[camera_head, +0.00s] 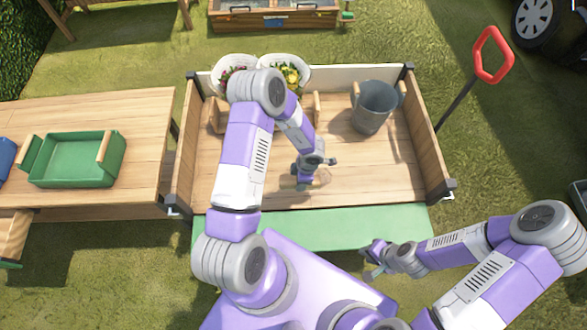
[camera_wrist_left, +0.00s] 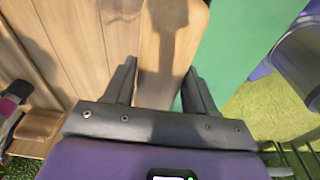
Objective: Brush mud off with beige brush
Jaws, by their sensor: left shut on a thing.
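My left gripper (camera_head: 310,178) is low over the front of the wooden bed of the cart. In the left wrist view its two dark fingers (camera_wrist_left: 163,85) stand on either side of a light wooden piece (camera_wrist_left: 168,45), which looks like the beige brush. The brush's bristles are hidden. In the head view only a small pale brown part shows beside the fingers. My right gripper (camera_head: 372,260) is in front of the cart's green edge, empty, with its fingers apart. I cannot make out any mud.
The cart's bed (camera_head: 350,185) has raised wooden side walls. A grey bucket (camera_head: 373,108) stands at its back right, and white flower pots (camera_head: 291,76) at the back. A green tray (camera_head: 75,165) sits on the left table. A red-handled tool (camera_head: 492,55) is outside, right.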

